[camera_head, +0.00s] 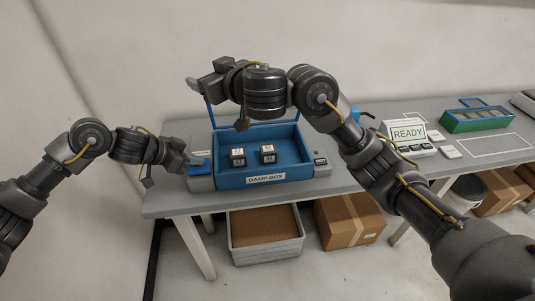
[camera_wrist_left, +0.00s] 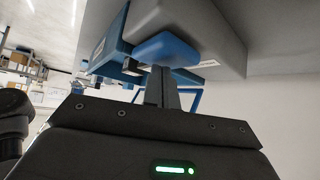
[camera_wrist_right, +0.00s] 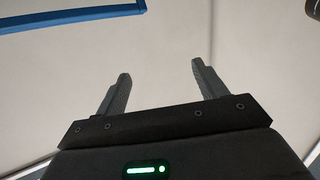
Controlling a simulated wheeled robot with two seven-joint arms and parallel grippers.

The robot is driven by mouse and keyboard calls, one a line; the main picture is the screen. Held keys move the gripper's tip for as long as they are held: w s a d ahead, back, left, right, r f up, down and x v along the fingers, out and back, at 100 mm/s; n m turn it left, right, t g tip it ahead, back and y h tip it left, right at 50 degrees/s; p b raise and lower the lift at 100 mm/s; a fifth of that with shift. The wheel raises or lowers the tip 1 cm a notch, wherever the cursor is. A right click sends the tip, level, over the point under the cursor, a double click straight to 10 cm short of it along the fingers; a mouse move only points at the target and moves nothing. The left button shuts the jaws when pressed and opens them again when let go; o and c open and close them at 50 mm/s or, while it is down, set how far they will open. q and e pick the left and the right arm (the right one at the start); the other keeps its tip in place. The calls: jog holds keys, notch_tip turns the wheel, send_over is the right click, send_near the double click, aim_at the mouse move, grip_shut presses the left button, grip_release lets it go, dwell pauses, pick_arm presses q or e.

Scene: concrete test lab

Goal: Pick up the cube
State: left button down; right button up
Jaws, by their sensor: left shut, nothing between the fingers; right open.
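Two small dark cubes with white labels, a left cube (camera_head: 238,157) and a right cube (camera_head: 267,154), sit inside the blue box (camera_head: 285,174) marked "DAMP BOX". My left gripper (camera_head: 196,160) is shut and empty at the blue pad (camera_head: 199,169) left of the box. In the left wrist view, its closed fingers (camera_wrist_left: 162,85) reach up to the blue pad (camera_wrist_left: 165,47); they seem to touch it. My right gripper (camera_head: 193,86) is above and behind the box's left side, away from the cubes. The right wrist view shows its fingers (camera_wrist_right: 160,75) apart with nothing between them.
A blue frame (camera_head: 210,116) stands up at the box's back, near my right arm; it also shows in the right wrist view (camera_wrist_right: 75,17). On the grey table (camera_head: 370,180) to the right are a "READY" display (camera_head: 408,134) and a green tray (camera_head: 478,125). Cartons stand below.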

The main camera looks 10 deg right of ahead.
jog(key=w+d+f+m+h, duration=0.4)
jog(key=d+f+m+h, duration=0.15)
jog(key=d, duration=0.25)
jog(key=m+g+h, duration=0.2)
jog(key=g+h, duration=0.1)
jog(key=g, duration=0.6)
send_near(269, 149)
jog(key=x, duration=0.6)
jog(key=shift+w+a, duration=0.1)
jog(key=shift+a, duration=0.25)
jog(key=shift+d+x, duration=0.1)
jog(key=shift+x, duration=1.2)
jog(key=shift+d+x, duration=0.15)
jog(key=shift+x, duration=1.2)
jog(key=c, duration=1.3)
